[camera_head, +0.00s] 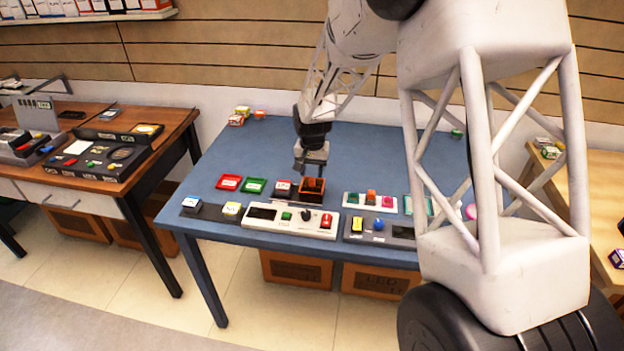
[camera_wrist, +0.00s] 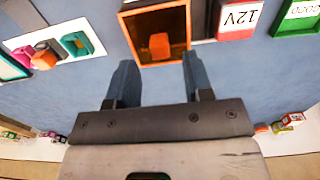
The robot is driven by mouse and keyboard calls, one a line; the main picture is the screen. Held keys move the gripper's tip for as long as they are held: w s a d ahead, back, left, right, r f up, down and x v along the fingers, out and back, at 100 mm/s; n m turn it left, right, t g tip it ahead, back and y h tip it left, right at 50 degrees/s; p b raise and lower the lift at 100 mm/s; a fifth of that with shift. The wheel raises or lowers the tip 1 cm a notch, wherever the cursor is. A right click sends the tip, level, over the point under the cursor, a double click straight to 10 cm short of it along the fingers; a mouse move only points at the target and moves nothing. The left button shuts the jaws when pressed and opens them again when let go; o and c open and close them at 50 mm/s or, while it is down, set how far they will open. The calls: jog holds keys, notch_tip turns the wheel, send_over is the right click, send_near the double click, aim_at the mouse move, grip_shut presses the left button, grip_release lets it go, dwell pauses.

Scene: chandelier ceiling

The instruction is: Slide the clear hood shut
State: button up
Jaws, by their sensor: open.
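A see-through orange-rimmed box (camera_head: 312,188), which may carry the clear hood, stands on the blue table behind the white control panel. It also shows in the wrist view (camera_wrist: 184,30), with a small orange block (camera_wrist: 159,45) inside. Whether its hood is open or closed I cannot tell. My gripper (camera_head: 312,170) points down just behind and above the box. In the wrist view my gripper (camera_wrist: 158,75) has its two blue-grey fingers apart, with nothing between them. The fingertips are close to the box's edge; contact is unclear.
A white control panel (camera_head: 262,226) with buttons and a knob is in front. Red (camera_head: 229,182) and green (camera_head: 253,186) trays sit left. A white strip with coloured pieces (camera_head: 354,200) is right of the box. The blue table (camera_head: 240,145) is mostly bare behind.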

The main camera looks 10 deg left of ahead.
aim_at(312, 179)
jog(key=shift+f, duration=1.8)
jog(key=shift+c, duration=0.3)
grip_shut()
